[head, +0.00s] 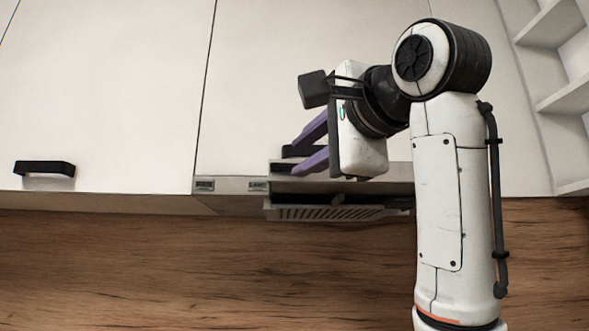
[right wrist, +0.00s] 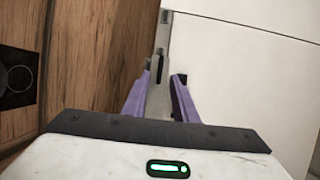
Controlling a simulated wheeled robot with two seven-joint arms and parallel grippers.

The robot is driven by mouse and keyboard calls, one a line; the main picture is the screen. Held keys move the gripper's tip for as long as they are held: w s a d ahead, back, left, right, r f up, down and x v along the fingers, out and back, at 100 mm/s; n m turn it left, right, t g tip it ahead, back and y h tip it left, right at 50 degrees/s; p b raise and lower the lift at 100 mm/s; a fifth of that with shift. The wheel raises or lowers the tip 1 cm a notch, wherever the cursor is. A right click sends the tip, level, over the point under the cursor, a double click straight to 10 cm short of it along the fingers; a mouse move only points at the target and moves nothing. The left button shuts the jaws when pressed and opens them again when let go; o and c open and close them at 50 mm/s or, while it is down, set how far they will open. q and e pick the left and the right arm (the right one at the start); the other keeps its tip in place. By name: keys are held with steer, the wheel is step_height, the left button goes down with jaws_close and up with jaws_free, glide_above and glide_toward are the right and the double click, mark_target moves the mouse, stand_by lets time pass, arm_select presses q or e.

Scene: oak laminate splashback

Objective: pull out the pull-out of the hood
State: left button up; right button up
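The hood is built in under the middle white cabinet. Its grey front strip (head: 230,185) runs along the cabinet's bottom edge, with a slatted grille (head: 335,213) below. My right gripper (head: 287,160), with purple fingers and dark tips, is at this front strip and partly covers it. In the right wrist view the fingers (right wrist: 163,75) stand apart, with the grey strip (right wrist: 157,102) running between them. A gap shows beside the right-hand finger; whether the other finger touches is unclear. My arm hides the strip's right part. My left gripper is not in view.
White cabinet doors (head: 100,90) fill the space above, one with a black handle (head: 45,168). Open white shelves (head: 560,60) are at the right. The wood splashback (head: 150,265) lies below; a dark round fixture (right wrist: 18,78) shows in the right wrist view.

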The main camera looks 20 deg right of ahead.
steer(key=s, duration=0.3)
steer(key=s+b, duration=0.1)
steer(key=shift+s+d, duration=0.25)
steer(key=shift+s, duration=0.15)
